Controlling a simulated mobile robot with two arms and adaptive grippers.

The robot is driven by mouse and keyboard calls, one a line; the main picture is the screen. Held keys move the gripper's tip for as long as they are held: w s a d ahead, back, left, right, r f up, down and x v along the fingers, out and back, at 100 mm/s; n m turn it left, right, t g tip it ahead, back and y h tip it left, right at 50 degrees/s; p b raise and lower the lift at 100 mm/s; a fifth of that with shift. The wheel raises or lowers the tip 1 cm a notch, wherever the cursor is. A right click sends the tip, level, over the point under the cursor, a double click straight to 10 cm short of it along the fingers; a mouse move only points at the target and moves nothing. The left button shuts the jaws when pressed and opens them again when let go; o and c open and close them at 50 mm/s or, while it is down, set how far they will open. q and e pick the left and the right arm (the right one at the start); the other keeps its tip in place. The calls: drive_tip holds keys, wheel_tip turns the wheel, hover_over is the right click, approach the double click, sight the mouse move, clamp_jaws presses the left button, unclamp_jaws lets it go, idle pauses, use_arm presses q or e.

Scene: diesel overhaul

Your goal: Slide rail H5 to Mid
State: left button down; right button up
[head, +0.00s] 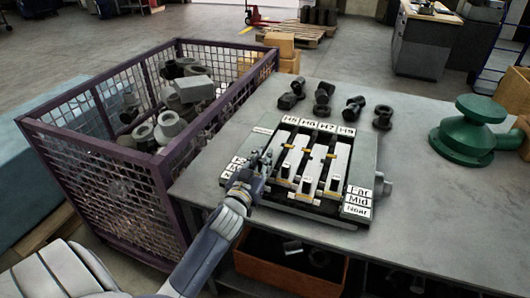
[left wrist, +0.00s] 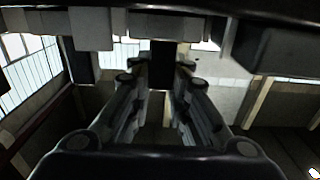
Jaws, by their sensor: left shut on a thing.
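The slide fixture (head: 325,150) lies on the grey table, with several pale rails side by side and name tags along its far edge. The H5 tag (head: 290,120) is the leftmost. Far, Mid and Near labels (head: 358,200) stand at the near right corner. My left gripper (head: 264,160) is at the leftmost rail, H5, and hides much of it. It is shut on a dark piece, seemingly that rail's handle; the piece shows between the fingers in the left wrist view (left wrist: 163,78). The rail's exact position is hidden. My right gripper is not in view.
A purple mesh crate (head: 170,165) with grey parts stands left of the table. A green flanged part (head: 468,130) stands at the right. An orange bin (head: 275,262) is below the table. The table's right front is clear.

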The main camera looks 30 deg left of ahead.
use_arm(q)
drive_tip(key=shift+w, duration=0.1)
drive_tip(key=c, duration=1.5)
unclamp_jaws()
drive_tip(key=v, duration=1.2)
drive_tip(key=shift+d, duration=0.1)
